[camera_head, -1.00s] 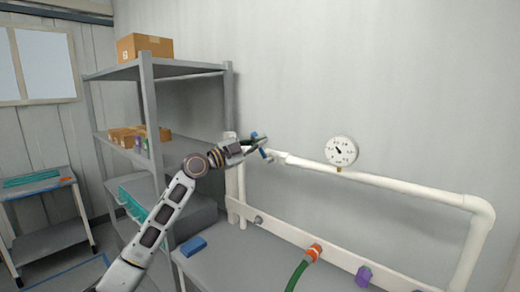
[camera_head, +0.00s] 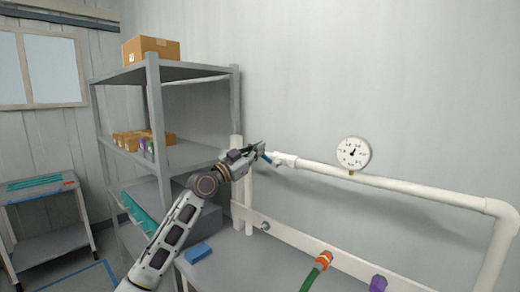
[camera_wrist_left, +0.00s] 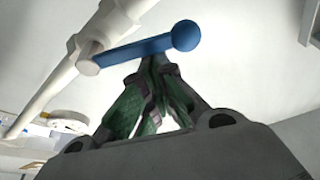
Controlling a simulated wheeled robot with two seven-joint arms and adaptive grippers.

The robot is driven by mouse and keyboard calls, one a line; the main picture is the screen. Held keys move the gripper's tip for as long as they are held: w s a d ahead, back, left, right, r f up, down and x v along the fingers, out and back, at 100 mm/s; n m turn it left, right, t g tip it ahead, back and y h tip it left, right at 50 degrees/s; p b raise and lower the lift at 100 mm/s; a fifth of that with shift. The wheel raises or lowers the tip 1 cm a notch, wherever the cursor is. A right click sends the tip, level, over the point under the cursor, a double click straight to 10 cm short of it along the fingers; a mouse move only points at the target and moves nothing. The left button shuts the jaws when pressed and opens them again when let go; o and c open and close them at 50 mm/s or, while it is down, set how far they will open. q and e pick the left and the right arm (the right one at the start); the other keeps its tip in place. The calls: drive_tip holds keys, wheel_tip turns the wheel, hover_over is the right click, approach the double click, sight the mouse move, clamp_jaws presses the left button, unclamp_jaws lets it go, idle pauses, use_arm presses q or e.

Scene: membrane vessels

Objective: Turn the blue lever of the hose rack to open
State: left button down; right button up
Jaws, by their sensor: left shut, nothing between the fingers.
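The blue lever (camera_wrist_left: 145,49) with a round blue knob fills the top of the left wrist view, running at an angle to the white pipe from its pivot. In the head view it is a small blue piece (camera_head: 266,158) at the left end of the upper pipe, partly hidden by my gripper. My left gripper (camera_head: 259,148) is shut and empty at the lever. In the wrist view its fingertips (camera_wrist_left: 155,62) lie just beside the lever's middle; I cannot tell if they touch. My right gripper is out of view.
The white pipe rack (camera_head: 425,197) carries a round gauge (camera_head: 353,152). Below it are an orange connector with a green hose (camera_head: 323,260) and a purple fitting (camera_head: 378,284). A blue block (camera_head: 197,252) lies on the bench. Grey shelving (camera_head: 155,120) stands behind my arm.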

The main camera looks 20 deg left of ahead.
use_arm(q)
drive_tip(key=s+a+f+n+t+y, duration=0.1)
drive_tip(key=s+a+f+n, duration=0.3)
drive_tip(key=s, duration=0.6)
drive_tip(key=shift+a+f+y, duration=0.3)
drive_tip(key=shift+a+f, duration=0.45)
drive_tip(key=shift+f, duration=0.3)
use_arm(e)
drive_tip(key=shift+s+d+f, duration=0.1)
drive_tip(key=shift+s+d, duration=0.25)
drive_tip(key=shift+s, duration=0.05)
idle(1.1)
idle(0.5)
use_arm(q)
drive_tip(key=shift+s, duration=0.1)
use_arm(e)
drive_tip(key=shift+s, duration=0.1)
